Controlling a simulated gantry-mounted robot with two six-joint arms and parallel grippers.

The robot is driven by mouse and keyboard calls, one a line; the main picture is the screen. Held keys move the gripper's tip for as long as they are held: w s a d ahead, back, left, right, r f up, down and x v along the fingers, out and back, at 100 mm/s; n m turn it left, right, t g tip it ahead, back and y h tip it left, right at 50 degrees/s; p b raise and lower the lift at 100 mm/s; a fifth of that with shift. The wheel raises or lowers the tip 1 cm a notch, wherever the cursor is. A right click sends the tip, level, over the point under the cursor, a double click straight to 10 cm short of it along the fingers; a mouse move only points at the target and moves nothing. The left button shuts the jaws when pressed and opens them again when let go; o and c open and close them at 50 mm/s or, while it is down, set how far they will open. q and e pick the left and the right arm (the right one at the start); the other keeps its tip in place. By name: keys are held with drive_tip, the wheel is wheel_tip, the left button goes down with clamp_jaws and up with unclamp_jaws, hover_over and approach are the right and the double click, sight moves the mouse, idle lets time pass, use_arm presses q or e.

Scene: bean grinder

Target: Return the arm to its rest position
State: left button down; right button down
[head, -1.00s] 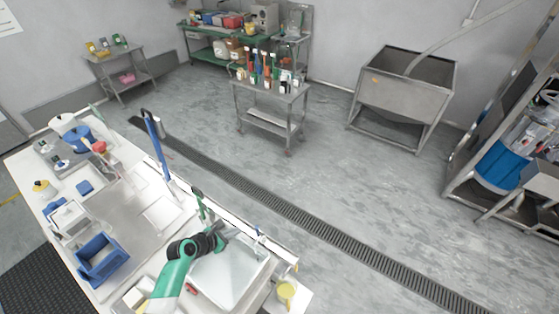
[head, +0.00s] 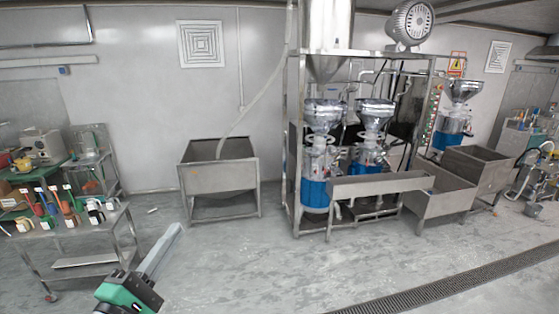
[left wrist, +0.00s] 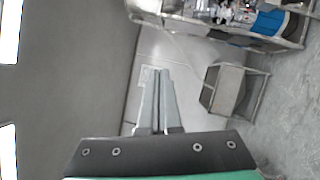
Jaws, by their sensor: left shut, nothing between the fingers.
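My left gripper (head: 162,250) is at the lower left of the head view, with its grey fingers pointing up and to the right over the floor. Its fingers are together and hold nothing. In the left wrist view the same gripper (left wrist: 158,95) shows as two grey fingers side by side with nothing between them. My right gripper is in neither view.
A steel sink-like bin (head: 220,178) stands by the wall, with grinders (head: 318,165) on a steel frame to its right. Open floor lies in front, crossed by a drain grate (head: 450,285).

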use_arm(q)
drive_tip(key=s+d+r+m+t+h, duration=0.1)
drive_tip(key=s+d+r+m+t, duration=0.2)
drive_tip(key=r, duration=0.4)
drive_tip(key=s+d+r+m+t+h, duration=0.1)
drive_tip(key=s+d+r+m, duration=0.1)
drive_tip(key=s+r+m, duration=0.35)
drive_tip(key=s+a+r+m+t+y, duration=0.2)
drive_tip(key=s+r+m+t, duration=0.1)
drive_tip(key=s+r+m, duration=0.6)
wheel_tip(320, 180, down, 44)
drive_tip(key=m+b, duration=0.2)
drive_tip(key=b, duration=4.3)
drive_tip(key=shift+w+f+y, duration=0.2)
drive_tip(key=shift+w+y, duration=0.2)
drive_tip(key=shift+m, duration=0.25)
